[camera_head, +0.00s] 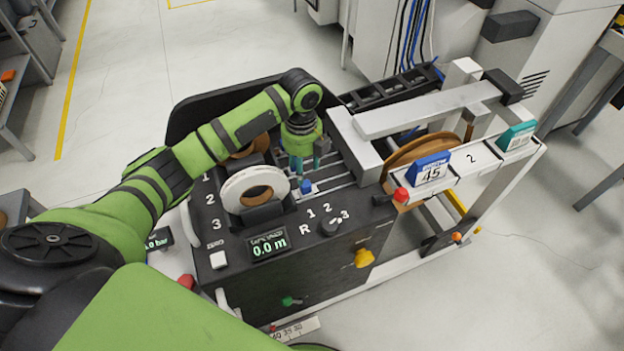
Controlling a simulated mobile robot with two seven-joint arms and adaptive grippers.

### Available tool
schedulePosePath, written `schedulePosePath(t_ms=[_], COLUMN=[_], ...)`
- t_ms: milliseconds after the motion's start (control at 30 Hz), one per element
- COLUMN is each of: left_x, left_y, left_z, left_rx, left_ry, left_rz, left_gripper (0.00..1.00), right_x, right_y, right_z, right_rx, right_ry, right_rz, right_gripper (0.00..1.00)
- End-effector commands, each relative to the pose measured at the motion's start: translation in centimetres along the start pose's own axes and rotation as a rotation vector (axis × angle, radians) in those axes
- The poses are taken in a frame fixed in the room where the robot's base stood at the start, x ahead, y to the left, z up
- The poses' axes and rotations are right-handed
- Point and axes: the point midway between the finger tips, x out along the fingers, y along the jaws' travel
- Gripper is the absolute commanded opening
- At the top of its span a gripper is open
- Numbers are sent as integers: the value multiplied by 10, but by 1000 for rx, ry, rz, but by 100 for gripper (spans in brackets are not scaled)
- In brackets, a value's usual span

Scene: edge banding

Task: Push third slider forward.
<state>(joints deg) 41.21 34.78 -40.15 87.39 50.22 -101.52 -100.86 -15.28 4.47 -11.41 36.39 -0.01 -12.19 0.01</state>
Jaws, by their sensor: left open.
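My left gripper (307,168) reaches down from above onto the slotted part of the black machine top. Its two teal fingers are apart and look empty. A small blue slider knob (306,186) stands just in front of the fingers, at the left end of the frontmost visible slot. I cannot tell whether the fingers touch it. Several pale parallel slots (338,182) run across the panel to the right of the gripper. Any other slider knobs are hidden behind the gripper and forearm. My right gripper is out of view.
A white reel (253,190) stands close left of the slots. A rotary selector (330,227) and a display reading 0.0 m (268,244) are in front. A grey beam (425,110) and a brown reel (420,150) lie to the right. A red knob (400,195) sits at the right front.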

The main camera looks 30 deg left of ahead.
Motion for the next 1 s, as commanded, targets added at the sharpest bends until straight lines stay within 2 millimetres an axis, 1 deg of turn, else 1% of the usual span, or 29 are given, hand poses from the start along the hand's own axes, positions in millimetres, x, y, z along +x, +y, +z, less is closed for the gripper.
schedulePosePath(t_ms=[33,100,200,233,333,500,600,733,967,1000], left_x=[9,11,18,21,37,62,72,78,79,78], left_y=[0,0,0,0,0,0,0,0,0,0], left_z=[0,0,0,0,-1,0,0,0,0,0], left_rx=[0,0,0,-1,-1,-2,-1,-1,0,0], left_ry=[-1,0,2,2,3,2,0,-1,-2,-2], left_rz=[0,1,2,2,3,1,0,0,-1,-1], left_gripper=[51,51,51,51,51,51,51,51,51,35], right_x=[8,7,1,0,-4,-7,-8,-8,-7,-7], right_y=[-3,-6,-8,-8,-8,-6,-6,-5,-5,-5], right_z=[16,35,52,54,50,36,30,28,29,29], right_rx=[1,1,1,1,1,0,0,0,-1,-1], right_ry=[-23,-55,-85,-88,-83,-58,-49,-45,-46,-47], right_rz=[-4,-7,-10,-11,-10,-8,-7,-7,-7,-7], right_gripper=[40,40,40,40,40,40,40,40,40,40])
